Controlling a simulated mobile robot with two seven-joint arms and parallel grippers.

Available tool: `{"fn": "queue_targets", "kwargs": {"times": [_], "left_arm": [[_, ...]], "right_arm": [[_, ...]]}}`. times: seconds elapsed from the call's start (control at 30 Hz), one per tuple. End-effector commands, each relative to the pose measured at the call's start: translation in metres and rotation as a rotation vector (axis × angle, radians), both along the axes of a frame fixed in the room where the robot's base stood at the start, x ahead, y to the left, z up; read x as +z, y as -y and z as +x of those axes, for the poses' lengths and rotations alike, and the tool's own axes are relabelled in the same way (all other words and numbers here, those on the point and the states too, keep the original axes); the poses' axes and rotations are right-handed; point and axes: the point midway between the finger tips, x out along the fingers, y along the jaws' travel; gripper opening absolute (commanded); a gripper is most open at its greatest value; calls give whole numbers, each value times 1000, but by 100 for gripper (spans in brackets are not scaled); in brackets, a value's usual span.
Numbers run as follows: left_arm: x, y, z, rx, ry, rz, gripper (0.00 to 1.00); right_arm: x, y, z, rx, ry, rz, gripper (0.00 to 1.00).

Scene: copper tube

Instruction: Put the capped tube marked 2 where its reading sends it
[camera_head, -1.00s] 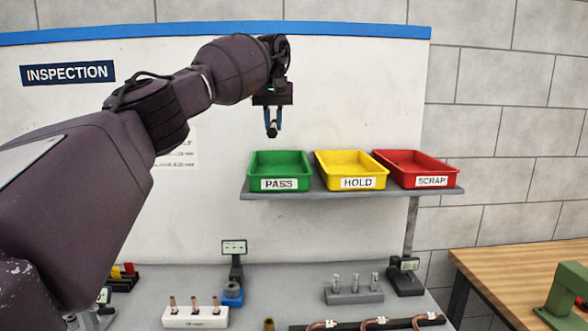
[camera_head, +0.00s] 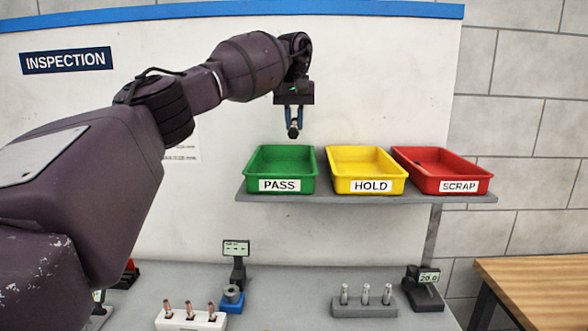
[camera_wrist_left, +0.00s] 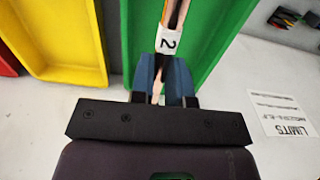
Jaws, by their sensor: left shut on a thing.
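My left gripper (camera_head: 294,128) is shut on the tube marked 2, high in front of the white board. In the left wrist view the copper tube (camera_wrist_left: 174,14) with a white tag reading 2 (camera_wrist_left: 168,42) sits between the blue fingers (camera_wrist_left: 166,80). In the head view only a dark end of the tube shows clearly; the cap cannot be made out. The green PASS tray (camera_head: 265,172) is below the gripper, near its right side. The yellow HOLD tray (camera_head: 338,175) and the red SCRAP tray (camera_head: 470,172) stand to its right. My right gripper is not in view.
The trays stand on a grey shelf (camera_head: 345,199). Below, the bench holds a white block with several copper tubes (camera_head: 191,318), a small display stand (camera_head: 236,262), a grey block with silver pegs (camera_head: 364,308) and a meter (camera_head: 424,288). A wooden table (camera_head: 545,285) is at right.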

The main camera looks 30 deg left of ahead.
Motion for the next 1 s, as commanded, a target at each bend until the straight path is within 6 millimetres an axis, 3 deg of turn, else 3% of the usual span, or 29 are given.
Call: {"fn": "queue_targets", "kwargs": {"times": [0.1, 0.3, 0.57, 0.87, 1.0], "left_arm": [[-28, -1, -1, 0, -3, 2, 0], [-63, 0, 0, 1, -2, 1, 0], [-79, 0, 0, 0, -1, 1, 0], [-115, 0, 0, 1, -1, 0, 0], [-118, 0, 0, 1, 0, 0, 0]], "right_arm": [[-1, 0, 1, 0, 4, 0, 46], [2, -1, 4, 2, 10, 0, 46], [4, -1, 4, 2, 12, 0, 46], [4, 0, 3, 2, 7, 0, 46], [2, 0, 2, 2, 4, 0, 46]]}}
